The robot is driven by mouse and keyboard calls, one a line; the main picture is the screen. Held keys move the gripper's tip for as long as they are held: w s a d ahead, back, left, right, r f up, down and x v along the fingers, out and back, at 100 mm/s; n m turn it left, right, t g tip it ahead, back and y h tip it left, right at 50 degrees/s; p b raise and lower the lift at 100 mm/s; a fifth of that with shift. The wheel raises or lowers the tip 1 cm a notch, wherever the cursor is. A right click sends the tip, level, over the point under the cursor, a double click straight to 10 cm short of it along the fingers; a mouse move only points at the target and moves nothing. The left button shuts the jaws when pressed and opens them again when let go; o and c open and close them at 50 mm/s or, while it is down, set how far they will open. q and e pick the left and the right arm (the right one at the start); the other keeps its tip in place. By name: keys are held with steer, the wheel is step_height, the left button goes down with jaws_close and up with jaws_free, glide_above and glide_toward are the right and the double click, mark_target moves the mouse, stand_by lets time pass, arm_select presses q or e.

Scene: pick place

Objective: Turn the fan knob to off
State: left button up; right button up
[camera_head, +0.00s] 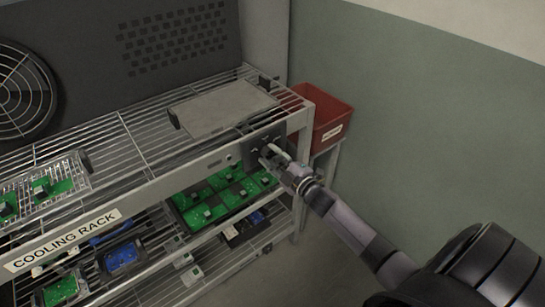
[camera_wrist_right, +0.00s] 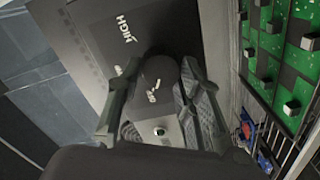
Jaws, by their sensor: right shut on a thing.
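The fan knob (camera_wrist_right: 160,72) is a dark round knob on a dark control panel (camera_wrist_right: 100,22) at the front edge of the cooling rack. In the head view the panel (camera_head: 252,147) is at the rack's right end. My right gripper (camera_head: 277,156) reaches it from the right. In the wrist view the two fingers of my right gripper (camera_wrist_right: 157,78) are on either side of the knob, shut on it. A "HIGH" label shows on the panel beside the knob. Another small white label is partly hidden between the fingers. My left gripper is not in view.
The wire cooling rack (camera_head: 105,150) holds a grey tray (camera_head: 215,108) on top and green circuit boards (camera_head: 222,195) below. A large fan (camera_head: 22,90) stands at the back left. A red bin (camera_head: 325,118) stands right of the rack. Floor right of the rack is clear.

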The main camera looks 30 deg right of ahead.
steer(key=o, duration=1.2)
steer(key=shift+c, duration=0.2)
steer(key=shift+s, duration=0.1)
steer(key=s, duration=1.1)
steer(key=shift+s+d, duration=0.4)
steer(key=shift+d, duration=0.05)
